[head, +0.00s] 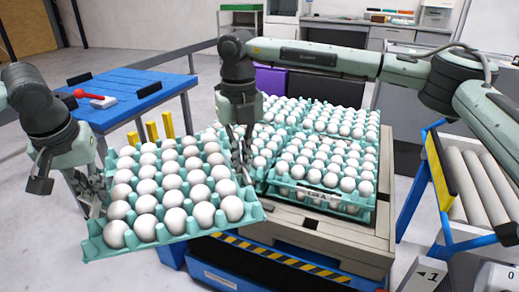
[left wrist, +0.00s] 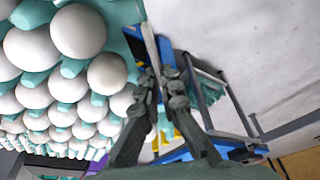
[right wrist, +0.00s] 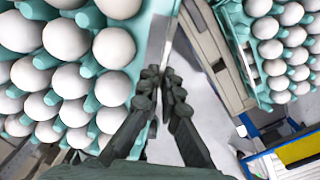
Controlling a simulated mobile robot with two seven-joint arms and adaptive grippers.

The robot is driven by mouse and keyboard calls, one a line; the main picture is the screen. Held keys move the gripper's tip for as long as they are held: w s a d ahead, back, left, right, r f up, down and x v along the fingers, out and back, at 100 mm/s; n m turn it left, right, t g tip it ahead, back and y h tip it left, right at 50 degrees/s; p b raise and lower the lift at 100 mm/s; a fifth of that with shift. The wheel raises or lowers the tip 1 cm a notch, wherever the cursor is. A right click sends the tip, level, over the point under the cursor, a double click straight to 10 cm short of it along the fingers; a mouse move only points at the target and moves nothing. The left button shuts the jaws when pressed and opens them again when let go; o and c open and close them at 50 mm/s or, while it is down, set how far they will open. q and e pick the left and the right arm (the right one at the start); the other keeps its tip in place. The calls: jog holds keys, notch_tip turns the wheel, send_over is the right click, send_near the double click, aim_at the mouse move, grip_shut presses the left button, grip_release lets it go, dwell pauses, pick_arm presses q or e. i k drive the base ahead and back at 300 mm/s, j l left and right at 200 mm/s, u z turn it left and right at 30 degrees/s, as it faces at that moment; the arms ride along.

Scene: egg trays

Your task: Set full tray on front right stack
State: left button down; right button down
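A full teal tray (head: 258,217) of white eggs hangs tilted in the air in the head view, left of the pallet. My left gripper (head: 97,200) is shut on its left edge; the same edge shows in the left wrist view (left wrist: 140,68). My right gripper (head: 240,160) is at its right edge, and the right wrist view shows the fingers (right wrist: 165,92) closed on that rim (right wrist: 150,75). Stacks of full egg trays stand on the pallet; the front right stack (head: 290,190) bears a label. The held tray partly hides the front left of the pallet.
A blue table (head: 120,92) with a red-handled item (head: 95,98) is at the left. A roller conveyor (head: 470,185) stands at the right. Open floor lies at the lower left.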

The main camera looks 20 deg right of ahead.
aim_at(329, 156)
jog(key=i+z, duration=0.1)
jog(key=z, duration=0.2)
jog(key=i+j+z, duration=0.1)
jog(key=z, duration=0.2)
jog(key=i+z, duration=0.15)
jog(key=z, duration=0.15)
jog(key=i+j+z, duration=0.1)
jog(key=z, duration=0.15)
jog(key=i+j+z, duration=0.25)
jog(key=i, duration=0.15)
jog(key=l, duration=0.1)
